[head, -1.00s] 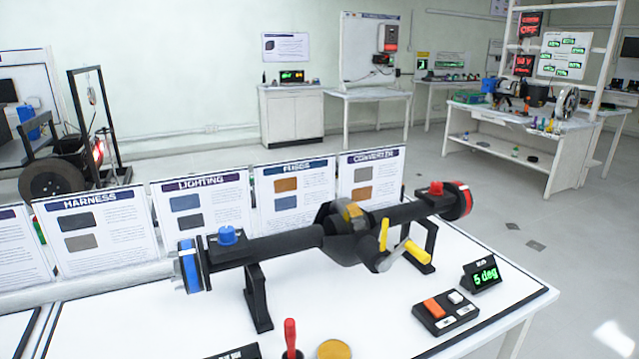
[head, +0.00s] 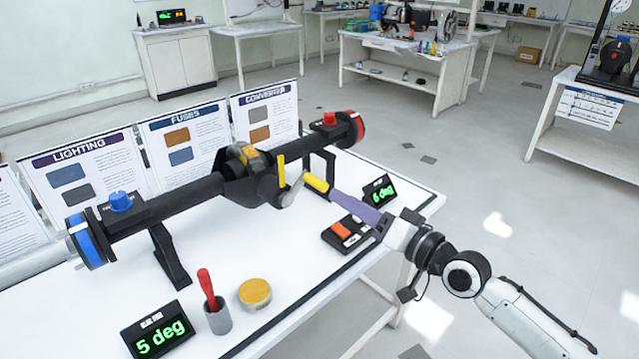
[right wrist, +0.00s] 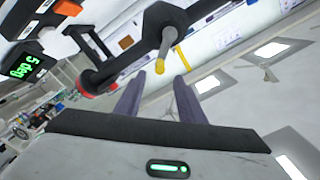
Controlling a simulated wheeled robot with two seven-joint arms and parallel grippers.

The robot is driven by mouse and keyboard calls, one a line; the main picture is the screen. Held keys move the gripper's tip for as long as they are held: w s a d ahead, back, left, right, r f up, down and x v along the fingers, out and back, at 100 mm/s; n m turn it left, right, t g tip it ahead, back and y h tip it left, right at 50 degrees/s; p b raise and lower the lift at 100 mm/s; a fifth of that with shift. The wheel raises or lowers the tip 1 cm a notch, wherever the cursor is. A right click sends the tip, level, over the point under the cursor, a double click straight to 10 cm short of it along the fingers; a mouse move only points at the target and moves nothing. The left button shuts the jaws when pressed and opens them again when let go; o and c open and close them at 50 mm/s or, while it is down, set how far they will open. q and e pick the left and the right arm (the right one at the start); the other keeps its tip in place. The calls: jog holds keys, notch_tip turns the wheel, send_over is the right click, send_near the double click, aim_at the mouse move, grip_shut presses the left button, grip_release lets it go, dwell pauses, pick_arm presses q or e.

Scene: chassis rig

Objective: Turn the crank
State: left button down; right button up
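The crank (head: 291,193) is a grey metal arm with a yellow handle (head: 316,183), mounted on the middle housing of the black axle (head: 190,196). My right gripper (head: 334,192) reaches in from the right, its purple fingers pointing at the handle. In the right wrist view the two fingers (right wrist: 157,84) are spread, and the handle end (right wrist: 160,66) shows between their tips with gaps on both sides. I cannot tell how far the tips reach along it. A yellow upright piece (head: 282,170) stands beside the crank. My left gripper is out of view.
A green display (head: 379,192) and a switch box (head: 347,233) sit close to my right gripper. A cup with a red tool (head: 217,316), a yellow round tin (head: 255,293) and a "5 deg" display (head: 160,335) stand in front. Panels (head: 185,138) line the back.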

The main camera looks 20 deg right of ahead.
aim_at(325, 189)
jog(key=x, duration=0.8)
jog(key=shift+w+a+f, duration=0.1)
jog(key=shift+w+a, duration=0.1)
jog(key=shift+w, duration=0.15)
grip_shut()
